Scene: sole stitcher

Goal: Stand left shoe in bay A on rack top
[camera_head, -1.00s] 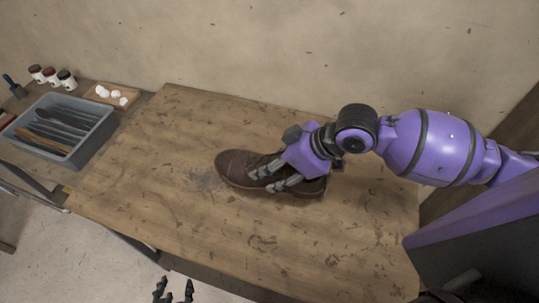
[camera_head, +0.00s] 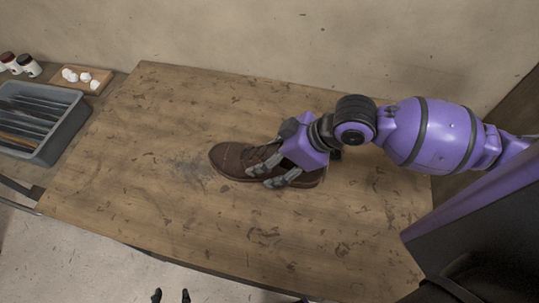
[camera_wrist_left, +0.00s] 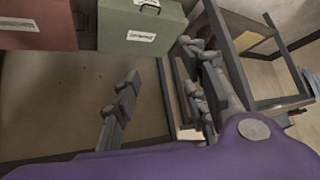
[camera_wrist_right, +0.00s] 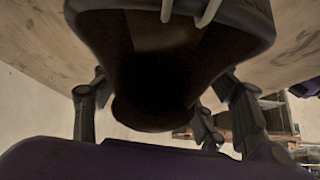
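A brown lace-up shoe (camera_head: 236,160) is on the wooden workbench, toe to the left. My right gripper (camera_head: 275,172) has its fingers around the heel half and seems closed on it. In the right wrist view the shoe's dark opening (camera_wrist_right: 155,60) fills the space between the fingers (camera_wrist_right: 165,105), which meet its sides. Whether the sole is lifted off the bench cannot be told. My left gripper (camera_head: 171,296) shows only as fingertips at the bottom edge; in the left wrist view its fingers (camera_wrist_left: 160,90) are apart and empty. No rack or bay A can be made out.
The wooden workbench (camera_head: 130,200) is mostly bare. A grey tray (camera_head: 70,125) with dark slots, a board with white lumps (camera_head: 62,88) and jars (camera_head: 28,66) stand at left. The left wrist view shows a green box (camera_wrist_left: 140,30), a red box (camera_wrist_left: 35,28) and a dark metal frame (camera_wrist_left: 240,70).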

